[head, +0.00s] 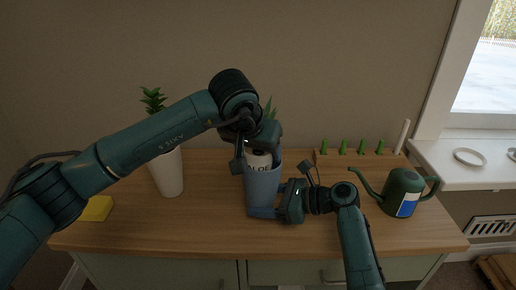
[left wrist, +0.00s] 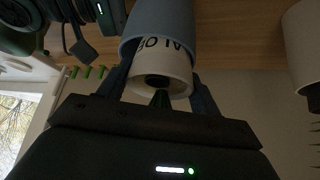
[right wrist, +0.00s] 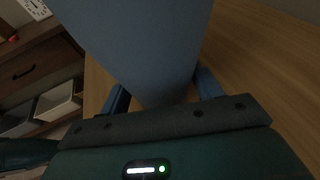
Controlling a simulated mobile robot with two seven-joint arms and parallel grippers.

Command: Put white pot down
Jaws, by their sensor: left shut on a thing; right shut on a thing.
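A white pot (head: 258,162) with dark ALOE lettering sits partly inside a tall blue pot (head: 262,192) on the wooden cabinet top. Its upper part and lettering stick out of the blue pot in the left wrist view (left wrist: 165,62); its lower part is hidden. My left gripper (head: 257,148) reaches down from above and is shut on the white pot. My right gripper (head: 270,206) comes from the right, low down, and is shut on the blue pot, which fills much of the right wrist view (right wrist: 145,45). A green plant tip (head: 269,106) shows behind my left gripper.
Another white pot (head: 170,178) with a plant stands left, behind my left arm. A yellow block (head: 97,209) lies at the left end. The front middle of the cabinet top is clear.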

